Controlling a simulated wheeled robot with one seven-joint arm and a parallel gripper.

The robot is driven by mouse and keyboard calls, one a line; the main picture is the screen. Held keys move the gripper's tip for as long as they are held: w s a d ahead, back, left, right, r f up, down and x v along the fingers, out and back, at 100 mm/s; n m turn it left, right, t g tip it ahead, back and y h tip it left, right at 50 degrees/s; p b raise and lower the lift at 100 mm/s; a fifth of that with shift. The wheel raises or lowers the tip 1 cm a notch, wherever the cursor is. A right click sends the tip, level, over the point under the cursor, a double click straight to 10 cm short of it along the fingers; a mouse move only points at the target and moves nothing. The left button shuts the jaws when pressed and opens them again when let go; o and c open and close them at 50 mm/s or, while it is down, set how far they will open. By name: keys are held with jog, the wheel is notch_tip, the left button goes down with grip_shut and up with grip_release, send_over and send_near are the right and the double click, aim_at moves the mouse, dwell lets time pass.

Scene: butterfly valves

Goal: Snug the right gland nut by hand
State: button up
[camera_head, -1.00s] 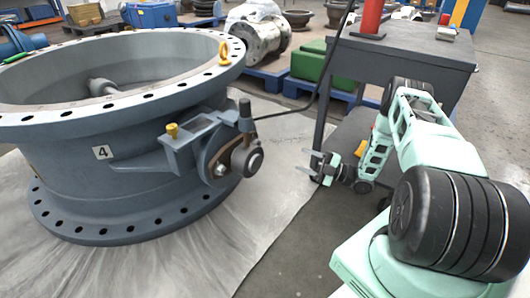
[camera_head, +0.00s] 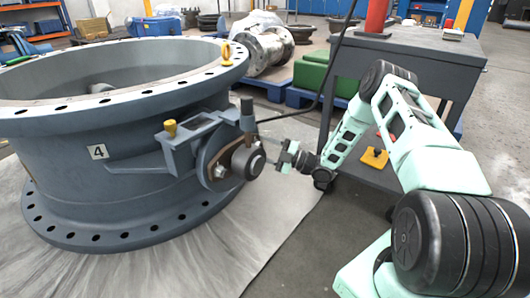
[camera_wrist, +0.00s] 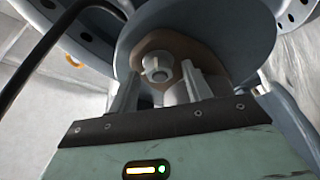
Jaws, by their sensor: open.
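The big grey butterfly valve body (camera_head: 120,155) stands on the left, with a side bracket and a dark round shaft end (camera_head: 254,165). A brown gland plate (camera_wrist: 188,52) shows in the wrist view, with a light metal gland nut on a stud (camera_wrist: 156,68) near its middle. A bolt head (camera_head: 220,171) shows left of the shaft end in the head view. My gripper (camera_head: 280,152) is just right of the shaft end. In the wrist view its two fingers (camera_wrist: 160,78) are apart, one on each side of the nut; whether they touch it I cannot tell.
A yellow-capped post (camera_head: 170,128) and an upright dark pin (camera_head: 247,115) stand on the bracket. A black cable (camera_wrist: 42,50) runs past the gripper on the left in the wrist view. A dark cart (camera_head: 420,55) stands behind my arm. Grey sheeting (camera_head: 215,255) covers the floor.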

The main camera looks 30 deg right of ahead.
jog(key=c, duration=1)
jog(key=shift+m, duration=0.4)
jog(key=shift+a+f+m+t+h+p, duration=0.1)
jog(key=shift+m+t+h+p, duration=0.45)
jog(key=shift+m, duration=0.95)
jog(key=shift+m+t+h+p, duration=0.25)
jog(key=shift+m+t+p, duration=0.4)
jog(key=shift+m, duration=0.85)
jog(key=shift+a+f+m+t+h+p, duration=0.1)
jog(key=shift+m+t+h+p, duration=0.45)
jog(key=shift+m, duration=0.95)
jog(key=shift+t, duration=0.25)
